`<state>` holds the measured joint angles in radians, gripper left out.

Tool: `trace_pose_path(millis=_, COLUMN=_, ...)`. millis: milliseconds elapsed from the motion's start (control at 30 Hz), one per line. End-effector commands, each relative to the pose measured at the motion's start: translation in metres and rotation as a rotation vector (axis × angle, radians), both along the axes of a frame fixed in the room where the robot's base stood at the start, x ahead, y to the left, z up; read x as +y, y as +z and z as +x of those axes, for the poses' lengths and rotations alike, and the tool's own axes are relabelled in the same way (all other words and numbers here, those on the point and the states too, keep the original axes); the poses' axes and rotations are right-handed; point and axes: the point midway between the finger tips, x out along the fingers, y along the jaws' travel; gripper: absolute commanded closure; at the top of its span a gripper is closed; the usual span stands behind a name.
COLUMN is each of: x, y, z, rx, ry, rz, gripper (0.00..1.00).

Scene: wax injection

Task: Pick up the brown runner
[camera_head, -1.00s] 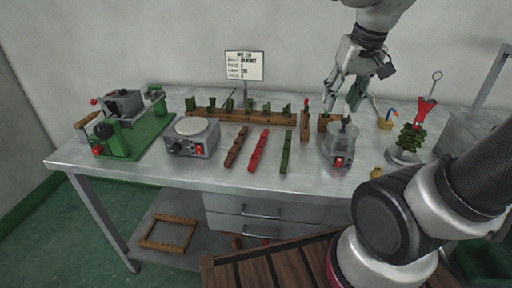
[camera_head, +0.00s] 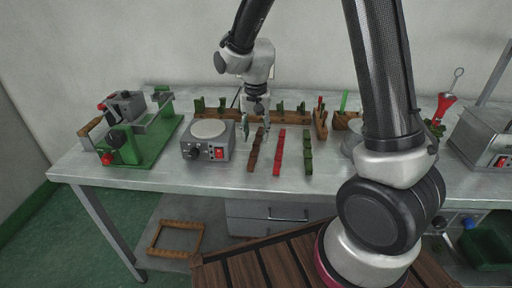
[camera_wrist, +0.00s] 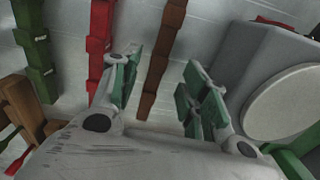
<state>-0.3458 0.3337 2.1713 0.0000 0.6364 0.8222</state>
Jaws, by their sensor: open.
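The brown runner (camera_head: 256,148) is a thin notched bar lying on the metal table (camera_head: 210,183), between the hot plate and the red runner. In the wrist view the brown runner (camera_wrist: 162,55) passes between the two green-padded fingertips, below them. My gripper (camera_head: 256,122) is open and empty, above the far end of the brown runner. The wrist view shows my gripper (camera_wrist: 160,90) with its fingers spread on either side of the bar. The exact height above the table is hard to tell. My gripper partly hides the runner's far end.
The red runner (camera_head: 280,152) and green runner (camera_head: 308,152) lie parallel to the right. The hot plate (camera_head: 208,143) stands close on the left. A wooden rack (camera_head: 212,115) with green pieces is behind. A green machine (camera_head: 130,135) stands at the far left.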

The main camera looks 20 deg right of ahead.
Motion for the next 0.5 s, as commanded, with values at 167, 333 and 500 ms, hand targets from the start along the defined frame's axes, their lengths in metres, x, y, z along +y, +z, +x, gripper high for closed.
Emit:
trace_pose_path(millis=167, x=0.000, y=-0.030, z=-0.004, rx=0.004, ry=0.001, rz=-0.001, gripper=0.55)
trace_pose_path(millis=333, x=0.000, y=-0.042, z=-0.003, rx=0.000, ry=0.001, rz=0.000, gripper=0.55)
trace_pose_path(millis=500, x=0.000, y=-0.042, z=-0.003, rx=0.000, ry=0.001, rz=0.000, gripper=0.55)
